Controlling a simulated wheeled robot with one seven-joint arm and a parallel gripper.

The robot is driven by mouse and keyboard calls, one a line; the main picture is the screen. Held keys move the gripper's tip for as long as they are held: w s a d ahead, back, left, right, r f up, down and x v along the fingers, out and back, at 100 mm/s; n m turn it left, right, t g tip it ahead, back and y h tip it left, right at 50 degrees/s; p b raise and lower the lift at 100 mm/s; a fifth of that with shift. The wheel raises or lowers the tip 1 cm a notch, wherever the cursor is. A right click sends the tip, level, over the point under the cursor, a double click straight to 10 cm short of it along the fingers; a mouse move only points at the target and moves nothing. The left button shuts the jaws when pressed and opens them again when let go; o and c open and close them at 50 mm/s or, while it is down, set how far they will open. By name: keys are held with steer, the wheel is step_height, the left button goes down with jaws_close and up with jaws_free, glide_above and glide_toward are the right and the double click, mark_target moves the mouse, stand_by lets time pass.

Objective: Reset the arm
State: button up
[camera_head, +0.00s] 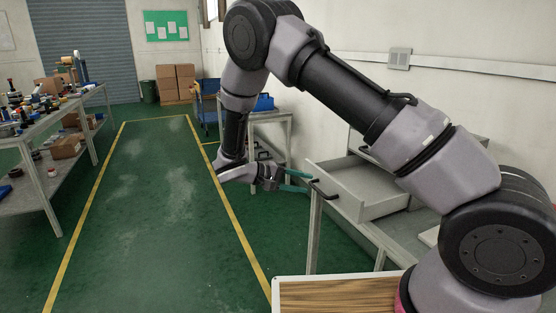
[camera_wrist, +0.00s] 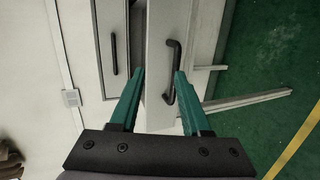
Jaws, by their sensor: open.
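My gripper (camera_head: 294,181) has teal fingers and is open and empty in the head view. It is level with the front of a grey drawer (camera_head: 365,188) that is pulled out of a workbench. In the wrist view my gripper (camera_wrist: 158,78) has its two fingers spread apart, with the black handle (camera_wrist: 173,72) of the drawer showing between them. The handle (camera_head: 325,189) also shows in the head view, just right of the fingertips. The fingers appear apart from the handle, though the exact gap is hard to tell.
A second, shut drawer with a black handle (camera_wrist: 115,57) shows in the wrist view. A cluttered workbench (camera_head: 45,190) stands at the left. A wood-topped surface (camera_head: 335,295) is at the bottom. Cardboard boxes (camera_head: 176,82) stand at the back. The green floor (camera_head: 160,200) between yellow lines is clear.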

steer(key=s+d+r+m+g+y, duration=0.2)
steer(key=s+d+r+y, duration=0.3)
steer(key=r, duration=0.4)
steer(key=s+d+r+m+g+y, duration=0.2)
steer(key=d+r+y, duration=0.3)
steer(key=r, duration=0.4)
steer(key=s+d+r+m+t+y, duration=0.1)
steer(key=s+d+r+t+y, duration=0.1)
steer(key=s+r, duration=0.5)
steer(key=s+d+r+m+t+y, duration=0.2)
steer(key=s+d+r+t+y, duration=0.1)
steer(key=s+r+t, duration=0.2)
step_height(320, 180, up, 3)
steer(key=shift+s+f+t+y, duration=0.1)
steer(key=shift+s+t+y, duration=0.2)
steer(key=shift+s, duration=0.95)
